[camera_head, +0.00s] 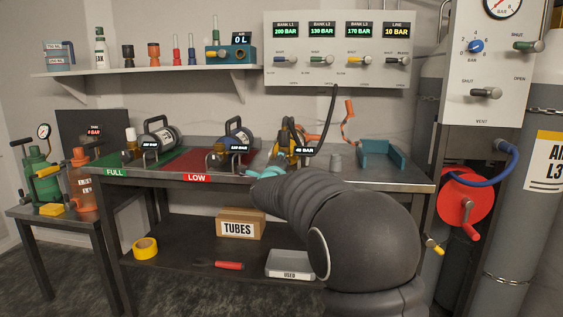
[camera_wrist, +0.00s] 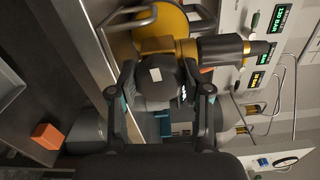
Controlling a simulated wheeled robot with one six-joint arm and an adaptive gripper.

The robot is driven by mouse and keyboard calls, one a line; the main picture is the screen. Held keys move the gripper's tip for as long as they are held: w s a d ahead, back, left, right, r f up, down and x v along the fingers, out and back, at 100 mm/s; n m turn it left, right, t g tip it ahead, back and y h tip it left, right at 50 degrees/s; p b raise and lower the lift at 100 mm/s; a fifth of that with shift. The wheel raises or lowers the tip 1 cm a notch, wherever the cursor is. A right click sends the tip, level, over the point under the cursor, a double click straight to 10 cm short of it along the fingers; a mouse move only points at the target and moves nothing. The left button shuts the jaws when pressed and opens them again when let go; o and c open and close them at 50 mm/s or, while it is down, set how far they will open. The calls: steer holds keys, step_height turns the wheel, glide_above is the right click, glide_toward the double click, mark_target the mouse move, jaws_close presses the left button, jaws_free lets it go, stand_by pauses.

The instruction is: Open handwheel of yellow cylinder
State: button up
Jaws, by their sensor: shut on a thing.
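The yellow cylinder (camera_head: 284,150) lies on the bench near its middle, partly behind my arm, with a small bar readout beside it. In the wrist view the yellow cylinder (camera_wrist: 160,28) is at the top, with a brass-coloured valve body below it. A dark round handwheel (camera_wrist: 157,82) with a pale mark sits between my fingers. My gripper (camera_wrist: 166,88) is shut on this handwheel, one finger on each side. In the head view my gripper (camera_head: 265,173) shows only partly, at the bench's front edge.
Two dark cylinders, one (camera_head: 160,136) on the green FULL mat and one (camera_head: 238,140) on the red LOW mat, lie to the left. A teal cradle (camera_head: 382,158) stands right. A black hose hangs from the wall panel (camera_head: 337,75) close to the yellow cylinder.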

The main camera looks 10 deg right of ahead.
steer(key=n+p, duration=0.1)
steer(key=n, duration=0.3)
steer(key=shift+n, duration=0.3)
steer(key=n, duration=0.4)
steer(key=shift+f+n+p, duration=0.1)
steer(key=shift+n+p, duration=0.2)
steer(key=shift+p, duration=0.1)
steer(key=n, duration=0.4)
steer(key=shift+n, duration=0.3)
steer(key=n, duration=0.5)
steer(key=shift+d+f, duration=0.1)
steer(key=shift+d, duration=0.05)
steer(key=n, duration=0.4)
steer(key=shift+s+n, duration=0.1)
steer(key=shift+n, duration=0.3)
steer(key=n, duration=0.3)
steer(key=shift+d+n, duration=0.1)
steer(key=shift+n, duration=0.3)
steer(key=n, duration=0.3)
steer(key=shift+n, duration=2.2)
